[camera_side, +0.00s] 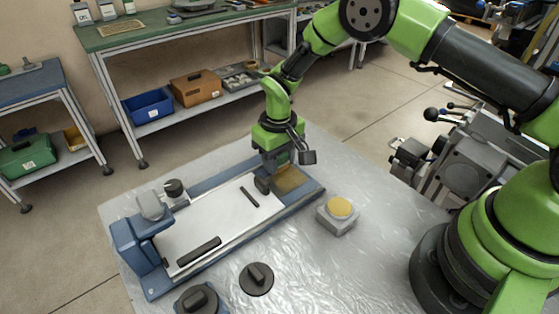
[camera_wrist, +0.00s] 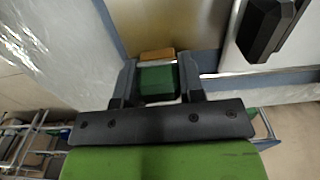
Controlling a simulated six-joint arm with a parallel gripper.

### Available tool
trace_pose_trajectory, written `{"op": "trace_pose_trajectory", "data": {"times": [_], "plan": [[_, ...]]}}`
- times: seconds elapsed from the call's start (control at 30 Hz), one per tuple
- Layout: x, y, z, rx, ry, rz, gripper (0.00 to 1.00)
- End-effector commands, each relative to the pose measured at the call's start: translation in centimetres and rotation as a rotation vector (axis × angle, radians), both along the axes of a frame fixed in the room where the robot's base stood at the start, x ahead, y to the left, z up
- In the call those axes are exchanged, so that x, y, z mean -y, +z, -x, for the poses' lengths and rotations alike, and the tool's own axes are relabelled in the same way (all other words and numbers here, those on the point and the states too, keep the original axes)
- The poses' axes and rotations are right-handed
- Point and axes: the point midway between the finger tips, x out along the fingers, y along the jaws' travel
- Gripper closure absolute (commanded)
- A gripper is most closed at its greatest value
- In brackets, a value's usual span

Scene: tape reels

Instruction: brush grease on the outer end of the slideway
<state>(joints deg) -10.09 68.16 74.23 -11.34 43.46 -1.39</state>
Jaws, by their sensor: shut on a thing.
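My gripper (camera_side: 277,168) is over the outer, right-hand end of the slideway in the side view. In the wrist view my gripper (camera_wrist: 157,84) is shut on a brush with a green block (camera_wrist: 157,82) and a tan edge (camera_wrist: 157,55). The slideway's bare outer end (camera_side: 291,180) is brownish-gold between blue rails, and it also shows in the wrist view (camera_wrist: 185,22). I cannot tell whether the brush touches it. A grey pot of yellow grease (camera_side: 340,208) stands open to the right of the slideway.
A white carriage plate (camera_side: 215,222) with black handles covers the rest of the slideway. A blue end block (camera_side: 137,243) stands at its left end. A black knobbed lid (camera_side: 257,279) and another knobbed part (camera_side: 199,299) lie in front. The table's right front is clear.

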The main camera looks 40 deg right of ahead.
Motion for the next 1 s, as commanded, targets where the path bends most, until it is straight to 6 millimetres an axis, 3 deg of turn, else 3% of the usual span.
{"op": "trace_pose_trajectory", "data": {"times": [0.67,1.0], "plan": [[0.3,0.2,3.7,-0.001,0.0,0.0,0.86],[0.2,0.0,6.5,-0.002,0.0,0.0,0.86]]}}
